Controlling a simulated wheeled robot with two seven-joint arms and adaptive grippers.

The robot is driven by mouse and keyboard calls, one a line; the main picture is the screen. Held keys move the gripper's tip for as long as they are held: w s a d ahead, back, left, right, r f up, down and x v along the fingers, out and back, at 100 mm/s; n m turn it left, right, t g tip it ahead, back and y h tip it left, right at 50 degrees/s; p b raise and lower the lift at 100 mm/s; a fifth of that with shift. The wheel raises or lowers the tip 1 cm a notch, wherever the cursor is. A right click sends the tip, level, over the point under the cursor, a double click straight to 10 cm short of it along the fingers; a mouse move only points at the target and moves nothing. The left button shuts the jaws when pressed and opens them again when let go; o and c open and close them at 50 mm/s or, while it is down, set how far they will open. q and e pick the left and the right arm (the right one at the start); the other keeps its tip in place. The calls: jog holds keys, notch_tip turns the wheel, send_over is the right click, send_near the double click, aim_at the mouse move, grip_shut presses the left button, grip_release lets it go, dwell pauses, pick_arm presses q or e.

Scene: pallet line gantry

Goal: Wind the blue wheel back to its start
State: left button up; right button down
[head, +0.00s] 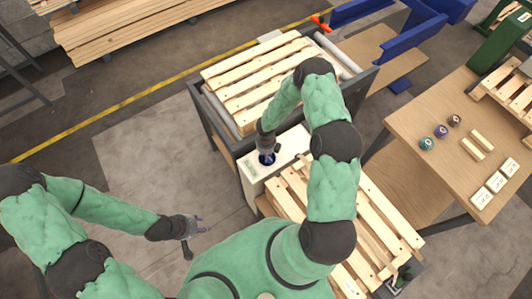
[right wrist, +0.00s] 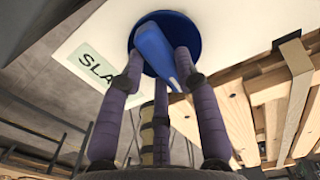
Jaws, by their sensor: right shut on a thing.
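The blue wheel (right wrist: 192,38) is a round blue disc with a raised blue grip bar (right wrist: 155,48), on a white panel labelled "SLA…" (right wrist: 90,68). In the head view the wheel (head: 267,159) shows as a small blue patch on top of the white box (head: 288,146). My right gripper (right wrist: 160,66) has its purple fingers around the bar and is shut on the wheel. The bar slants from upper left to lower right in the right wrist view. The right gripper partly hides the wheel from the head. My left gripper (head: 196,229) is open and empty above the floor.
A slatted pallet (head: 270,75) lies on the grey frame behind the box, and another (head: 375,225) lies in front. At right a wooden table (head: 425,105) holds several small round items, wooden blocks and white cards. Floor at left is clear.

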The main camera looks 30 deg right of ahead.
dwell(0.5)
jog(key=c, duration=0.9)
grip_release()
notch_tip(320, 180, up, 12)
jog(key=shift+f, duration=0.1)
jog(key=shift+a, duration=0.15)
